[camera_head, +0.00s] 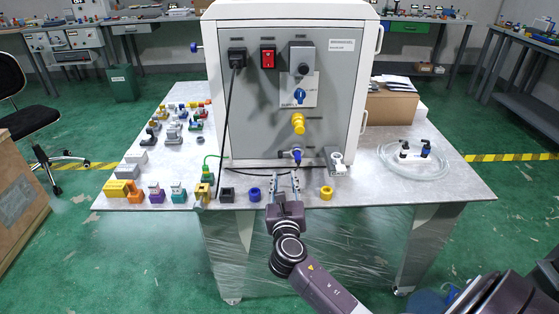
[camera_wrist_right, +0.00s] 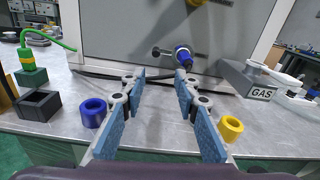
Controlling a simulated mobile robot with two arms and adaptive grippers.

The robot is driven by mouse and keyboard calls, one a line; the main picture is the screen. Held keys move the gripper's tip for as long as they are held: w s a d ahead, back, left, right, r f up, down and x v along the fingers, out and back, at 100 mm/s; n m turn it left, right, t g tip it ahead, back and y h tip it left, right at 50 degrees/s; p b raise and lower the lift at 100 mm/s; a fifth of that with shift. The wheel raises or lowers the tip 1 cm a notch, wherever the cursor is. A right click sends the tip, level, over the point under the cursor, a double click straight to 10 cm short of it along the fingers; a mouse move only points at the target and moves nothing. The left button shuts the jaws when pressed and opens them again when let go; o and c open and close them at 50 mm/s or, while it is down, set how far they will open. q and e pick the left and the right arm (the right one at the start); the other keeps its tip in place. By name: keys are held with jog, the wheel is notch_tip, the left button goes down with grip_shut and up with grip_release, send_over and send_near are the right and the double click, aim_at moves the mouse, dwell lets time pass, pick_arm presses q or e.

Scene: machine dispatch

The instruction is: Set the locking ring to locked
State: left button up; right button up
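A blue ring-shaped fitting (camera_head: 296,153) sits low on the front panel of the grey machine cabinet (camera_head: 340,110). In the right wrist view the blue fitting (camera_wrist_right: 182,54) shows just beyond the fingertips, with a dark end pointing down. Whether it is locked cannot be told. My right gripper (camera_head: 284,180) reaches in from the front, below and slightly left of the fitting. Its two blue-padded fingers (camera_wrist_right: 161,82) are apart, with nothing between them. My left gripper is not in view.
A loose blue ring (camera_head: 254,194), a black square block (camera_head: 227,194) and a yellow ring (camera_head: 326,192) stand along the table's front edge. A grey GAS block (camera_wrist_right: 255,85) is right of the fitting. Coiled clear tubing (camera_head: 415,165) lies at right. Many small parts cover the left side.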

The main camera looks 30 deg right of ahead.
aim_at(280, 157)
jog(key=shift+w+r+n+t, duration=0.4)
jog(key=shift+w+r+n, duration=0.15)
jog(key=shift+w+n, duration=0.35)
jog(key=x, duration=0.7)
jog(key=shift+d, duration=0.15)
jog(key=shift+c, duration=0.6)
grip_shut()
